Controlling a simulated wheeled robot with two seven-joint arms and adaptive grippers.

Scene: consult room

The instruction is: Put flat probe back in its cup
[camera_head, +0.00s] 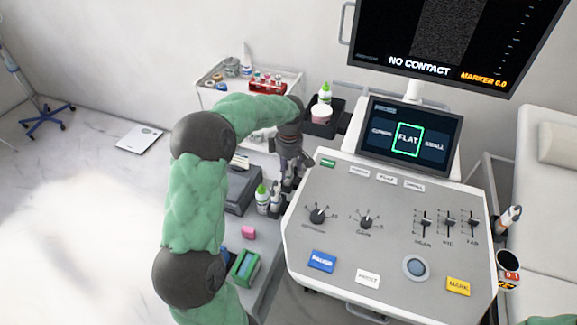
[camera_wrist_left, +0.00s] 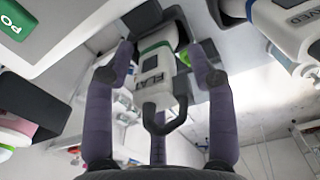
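The flat probe (camera_wrist_left: 157,72), a white and grey body marked FLAT with a green band and a dark cable loop, shows between the fingers of my left gripper (camera_wrist_left: 162,58) in the left wrist view. Narrow gaps show between the fingers and the probe, so the gripper looks open around it. Dark parts lie behind the probe's far end; I cannot tell if it sits in a cup. In the head view my left gripper (camera_head: 290,172) is at the console's left edge, and the arm and hand hide most of the probe there. My right gripper is out of view.
A second probe (camera_wrist_left: 292,28) marked with a partly cut-off word is close at right in the wrist view. The console (camera_head: 390,225) stands right of my gripper.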

